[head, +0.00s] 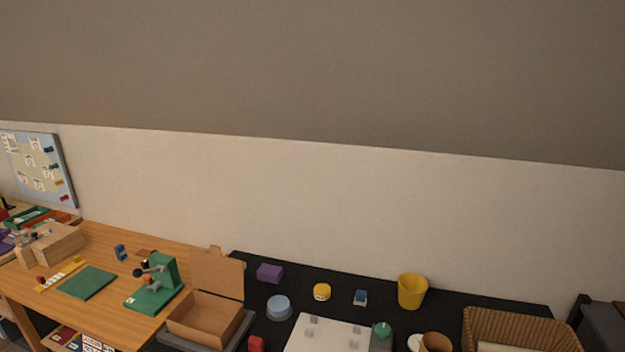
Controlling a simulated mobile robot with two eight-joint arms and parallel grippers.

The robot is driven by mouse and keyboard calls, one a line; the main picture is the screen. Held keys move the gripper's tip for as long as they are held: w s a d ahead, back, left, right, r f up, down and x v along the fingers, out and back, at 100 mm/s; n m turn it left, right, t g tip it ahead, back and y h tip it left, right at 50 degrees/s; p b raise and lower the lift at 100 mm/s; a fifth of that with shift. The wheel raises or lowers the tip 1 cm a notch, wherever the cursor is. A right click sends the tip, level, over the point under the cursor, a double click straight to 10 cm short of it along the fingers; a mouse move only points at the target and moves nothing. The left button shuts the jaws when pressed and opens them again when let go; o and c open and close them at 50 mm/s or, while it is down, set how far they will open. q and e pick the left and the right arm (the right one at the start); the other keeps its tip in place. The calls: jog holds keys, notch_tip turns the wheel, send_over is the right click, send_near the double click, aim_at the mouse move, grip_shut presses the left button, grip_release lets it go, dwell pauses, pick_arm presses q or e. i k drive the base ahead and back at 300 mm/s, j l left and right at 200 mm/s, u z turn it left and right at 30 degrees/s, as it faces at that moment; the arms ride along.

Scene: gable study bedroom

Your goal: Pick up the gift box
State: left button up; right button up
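I cannot tell for certain which thing is the gift box. A small closed purple box (269,273) sits at the back left of the black table (460,298); no ribbon can be made out on it. An open brown cardboard box (192,325) with its lid raised stands to its left, where the wooden desk meets the black table. Neither of my grippers is in view.
Near the purple box are a light-blue round tin (279,307), a yellow round thing (321,291) and a small blue block (360,297). A yellow cup (412,291) and wicker basket (520,325) stand right. A green device (156,284) stands on the wooden desk (110,255).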

aim_at(266, 272)
jog(key=i+j+u, duration=0.45)
jog(key=i, duration=0.4)
jog(key=i+j+u, duration=0.25)
jog(key=i, duration=0.2)
